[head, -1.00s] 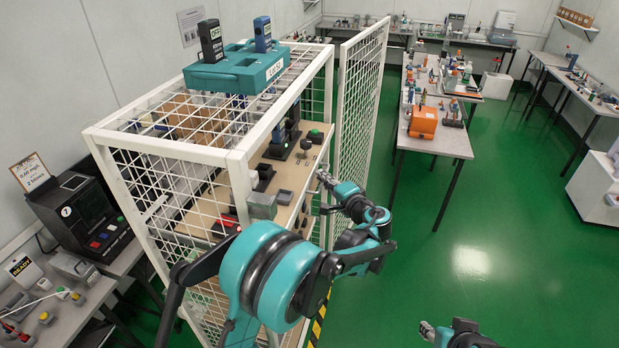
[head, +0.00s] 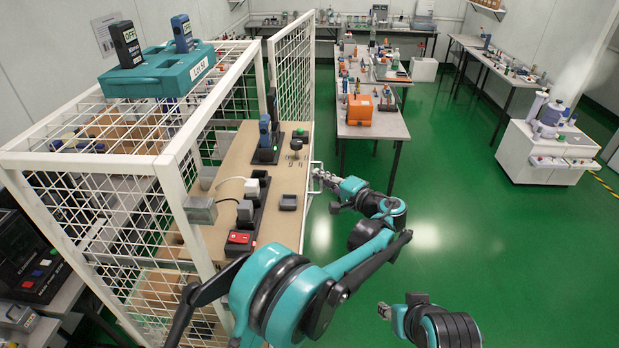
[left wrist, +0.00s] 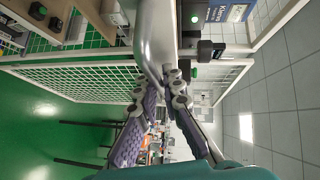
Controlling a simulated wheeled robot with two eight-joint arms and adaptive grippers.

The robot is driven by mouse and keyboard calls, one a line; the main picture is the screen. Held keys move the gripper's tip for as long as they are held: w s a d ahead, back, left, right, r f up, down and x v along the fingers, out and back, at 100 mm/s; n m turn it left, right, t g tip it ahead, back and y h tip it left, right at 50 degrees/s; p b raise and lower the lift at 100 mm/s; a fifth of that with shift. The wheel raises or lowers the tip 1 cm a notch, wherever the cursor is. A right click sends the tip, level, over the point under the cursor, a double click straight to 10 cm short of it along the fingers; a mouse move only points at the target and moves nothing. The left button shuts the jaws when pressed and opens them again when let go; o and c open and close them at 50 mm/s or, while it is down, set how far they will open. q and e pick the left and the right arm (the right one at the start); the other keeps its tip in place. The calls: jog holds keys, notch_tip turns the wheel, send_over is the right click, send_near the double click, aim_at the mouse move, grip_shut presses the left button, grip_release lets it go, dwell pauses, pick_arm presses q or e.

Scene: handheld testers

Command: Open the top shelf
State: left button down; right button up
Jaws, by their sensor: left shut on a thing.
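The top shelf (head: 222,200) is a light wooden board in the white mesh cage (head: 100,160). It sticks out well past the cage's front frame, toward the right. A pale handle (head: 311,168) is on its outer edge. My left gripper (head: 319,177) is shut on this handle. In the left wrist view, both fingers of the left gripper (left wrist: 162,90) close around the silver handle bar (left wrist: 150,48). My right gripper (head: 386,311) hangs low at the bottom, apart from the shelf; its jaws are too small to read.
On the shelf are a blue handheld tester (head: 265,131), a red-and-black device (head: 240,238) and other small devices. A teal case (head: 150,82) lies on the cage top. An open mesh door (head: 292,75) stands behind the shelf. Green floor (head: 455,215) is clear to the right.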

pick_arm(q)
jog(key=shift+s+d+f, duration=0.1)
jog(key=shift+d, duration=0.4)
jog(key=c, duration=1.9)
grip_release()
jog(key=v, duration=0.7)
jog(key=shift+s+d, duration=0.2)
